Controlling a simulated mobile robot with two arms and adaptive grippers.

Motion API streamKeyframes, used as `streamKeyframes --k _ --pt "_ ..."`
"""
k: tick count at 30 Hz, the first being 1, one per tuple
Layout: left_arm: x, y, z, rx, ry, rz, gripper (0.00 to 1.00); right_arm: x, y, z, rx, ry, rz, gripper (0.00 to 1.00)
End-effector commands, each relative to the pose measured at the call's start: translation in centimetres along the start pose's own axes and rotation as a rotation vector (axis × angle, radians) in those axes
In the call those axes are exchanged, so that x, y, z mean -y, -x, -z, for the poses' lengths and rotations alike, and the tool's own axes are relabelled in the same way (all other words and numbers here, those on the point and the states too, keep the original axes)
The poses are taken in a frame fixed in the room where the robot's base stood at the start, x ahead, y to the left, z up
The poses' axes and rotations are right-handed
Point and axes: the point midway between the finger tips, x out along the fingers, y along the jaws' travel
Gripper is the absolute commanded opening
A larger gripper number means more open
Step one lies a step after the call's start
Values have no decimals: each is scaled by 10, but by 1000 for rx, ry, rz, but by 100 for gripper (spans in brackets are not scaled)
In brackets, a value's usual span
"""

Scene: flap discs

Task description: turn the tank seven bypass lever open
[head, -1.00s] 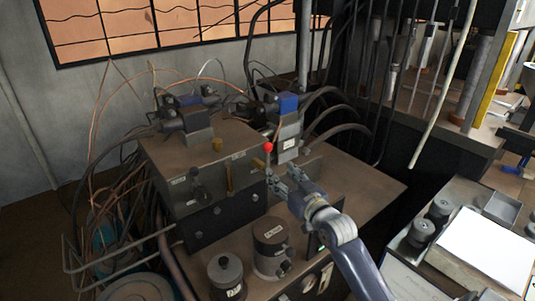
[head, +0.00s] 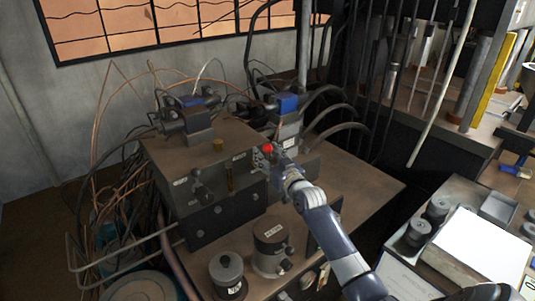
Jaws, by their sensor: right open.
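A lever with a red ball knob (head: 267,149) stands at the right front of the grey-brown valve block (head: 165,158). Its shaft is mostly hidden behind my gripper. My right gripper (head: 271,158) is open, with its fingers right at the lever just below and beside the knob. I cannot tell whether they touch it. The small labels are too blurred to read. My left gripper is not in view.
Blue-capped valves (head: 287,104) with thick black hoses stand behind the lever. Two grey cylinders, one left (head: 227,272) and one right (head: 270,249), stand on the bench in front. Loose wires crowd the left side. A tray with white paper (head: 484,251) lies at the right.

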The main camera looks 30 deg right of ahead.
Motion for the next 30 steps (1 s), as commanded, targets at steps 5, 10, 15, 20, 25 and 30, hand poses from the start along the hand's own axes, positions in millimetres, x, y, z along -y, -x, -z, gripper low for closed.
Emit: streamKeyframes --k 5,10,15,20,25,30 --pt "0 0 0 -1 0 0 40 0 -1 0 0 0 0 46" --pt "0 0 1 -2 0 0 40 0 -1 0 0 0 0 32" --pt "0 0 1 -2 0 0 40 0 -1 0 0 0 0 0" --pt "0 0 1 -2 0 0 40 0 -1 0 1 0 0 0" --pt "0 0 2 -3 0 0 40 0 -1 -1 2 -2 1 0" --pt "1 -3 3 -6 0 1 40 0 -6 -2 8 -26 1 0"
